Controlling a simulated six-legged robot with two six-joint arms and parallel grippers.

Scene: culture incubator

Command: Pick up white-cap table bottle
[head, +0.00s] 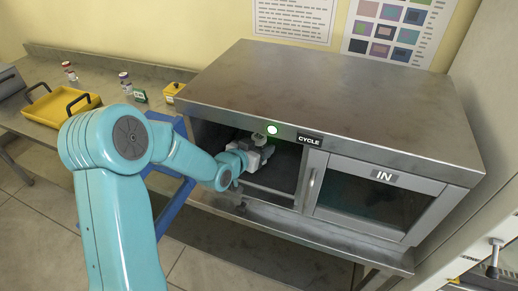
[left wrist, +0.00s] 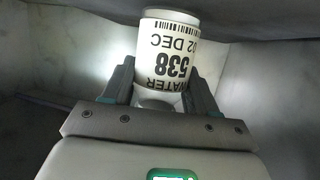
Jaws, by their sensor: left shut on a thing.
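My left gripper (head: 248,158) reaches into the open left compartment of the steel cabinet (head: 330,95). It is shut on a white labelled bottle (left wrist: 167,48), which sits between the two fingers in the left wrist view. The label reads WATER, 538 and 02 DEC, upside down in that view. The bottle's cap colour cannot be made out there. On the table, a small bottle (head: 69,72) stands behind the yellow tray and another small bottle (head: 125,84) stands to its right. Their cap colours are hard to tell. My right gripper is not in view.
The yellow tray (head: 62,104) with black handles lies on the steel table at left. A green box (head: 140,96) and a yellow container (head: 173,91) stand beside the cabinet. The glazed IN door (head: 376,196) is shut. A green light (head: 272,130) glows beside CYCLE.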

